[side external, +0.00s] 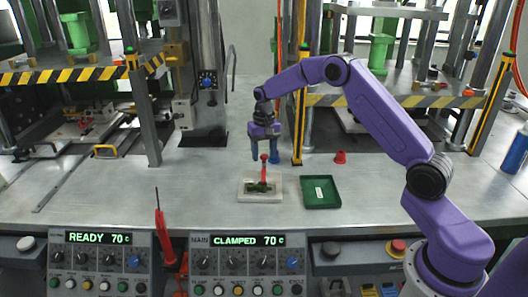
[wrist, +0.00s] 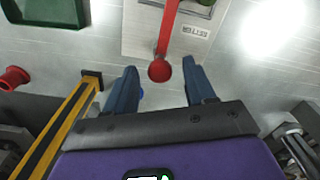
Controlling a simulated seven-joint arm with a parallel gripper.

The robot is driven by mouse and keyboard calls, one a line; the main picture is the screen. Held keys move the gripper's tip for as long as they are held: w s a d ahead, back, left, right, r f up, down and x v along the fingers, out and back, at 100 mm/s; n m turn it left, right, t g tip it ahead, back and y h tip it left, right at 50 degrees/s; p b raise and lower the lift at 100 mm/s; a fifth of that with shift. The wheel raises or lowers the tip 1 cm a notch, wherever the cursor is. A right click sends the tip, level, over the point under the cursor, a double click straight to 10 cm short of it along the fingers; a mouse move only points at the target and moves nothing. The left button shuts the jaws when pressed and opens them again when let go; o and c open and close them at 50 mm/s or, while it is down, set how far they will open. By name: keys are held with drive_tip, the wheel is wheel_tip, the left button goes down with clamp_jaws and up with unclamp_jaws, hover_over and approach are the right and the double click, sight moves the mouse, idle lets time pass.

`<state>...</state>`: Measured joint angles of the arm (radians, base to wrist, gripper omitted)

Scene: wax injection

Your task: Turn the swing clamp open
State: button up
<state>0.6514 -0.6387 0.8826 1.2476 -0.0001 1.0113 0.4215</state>
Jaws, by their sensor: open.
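The swing clamp has a red handle (side external: 263,170) with a round knob on top, standing up from a pale base plate (side external: 246,194) on the metal bench. In the wrist view the red handle (wrist: 166,35) runs down from the top edge, and its knob (wrist: 159,70) lies just ahead of the fingertips, near the line between them. My gripper (side external: 267,158) is open and points down beside the knob. Its two blue fingers (wrist: 161,72) stand apart with nothing held between them. Whether a finger touches the knob I cannot tell.
A green tray (side external: 321,193) lies right of the base plate. A red cup-shaped piece (side external: 340,157) stands behind it. A yellow-edged post (side external: 299,140) rises close behind my gripper. A panel display reads CLAMPED (side external: 234,240).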

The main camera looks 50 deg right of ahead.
clamp_jaws()
drive_tip(key=m, duration=0.4)
drive_tip(key=shift+m, duration=0.4)
drive_tip(key=m, duration=0.9)
drive_tip(key=shift+r, duration=0.1)
drive_tip(key=shift+d+m, duration=0.1)
drive_tip(key=shift+m, duration=2)
